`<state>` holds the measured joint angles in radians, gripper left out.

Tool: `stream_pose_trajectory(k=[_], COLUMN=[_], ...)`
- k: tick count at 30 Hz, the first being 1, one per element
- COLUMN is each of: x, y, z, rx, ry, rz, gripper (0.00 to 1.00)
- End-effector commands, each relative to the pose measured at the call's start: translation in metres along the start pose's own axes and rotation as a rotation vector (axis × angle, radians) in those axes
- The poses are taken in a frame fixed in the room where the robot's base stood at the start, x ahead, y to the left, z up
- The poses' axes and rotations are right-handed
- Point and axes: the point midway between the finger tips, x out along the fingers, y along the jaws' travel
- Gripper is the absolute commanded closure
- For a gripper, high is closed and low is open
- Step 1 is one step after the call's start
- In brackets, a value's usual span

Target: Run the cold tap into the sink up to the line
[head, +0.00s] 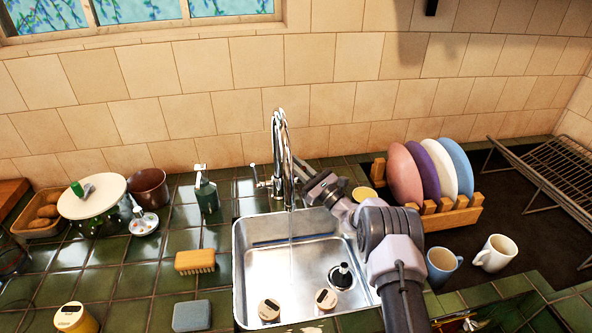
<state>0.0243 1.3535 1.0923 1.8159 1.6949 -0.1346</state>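The chrome tap (281,150) stands behind the steel sink (262,262), its spout over the basin. A thin pale streak like running water (291,250) drops from the spout. A dark blue line (270,243) crosses the sink's back wall; no water level is clear near it. A black plug-like piece (341,277) sits on the right of the sink floor. A lever (255,172) shows left of the tap. My gripper (303,172) is at the tap's right side, where any right-hand lever is hidden. Its fingers are too small and covered to read.
Two round cream pieces (269,309) are at the sink's front. A yellow brush (195,261), a soap bottle (206,192) and a grey block (192,316) lie left. A plate rack (450,216), a blue mug (441,265) and a white mug (495,253) stand right, close to my arm.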

Motion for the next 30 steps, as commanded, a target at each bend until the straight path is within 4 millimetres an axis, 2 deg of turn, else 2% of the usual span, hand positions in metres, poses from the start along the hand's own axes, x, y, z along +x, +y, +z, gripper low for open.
stream_pose_trajectory(k=[3, 4, 7, 17, 20, 24, 30], x=[0.001, 0.001, 0.001, 0.001, 0.005, 0.013, -0.029], y=[0.0, 0.0, 0.0, -0.001, -0.002, -0.005, 0.025], z=[0.001, 0.001, 0.001, 0.003, 0.015, 0.043, 0.064], rx=[0.002, 0.002, 0.002, 0.001, 0.001, 0.002, 0.007], ry=[-0.001, -0.001, -0.001, -0.001, -0.002, -0.001, 0.002], rz=[0.0, 0.0, 0.0, -0.001, 0.0, 0.0, -0.002], gripper=[1.0, 0.86, 0.67, 0.67, 0.67, 0.67, 0.67])
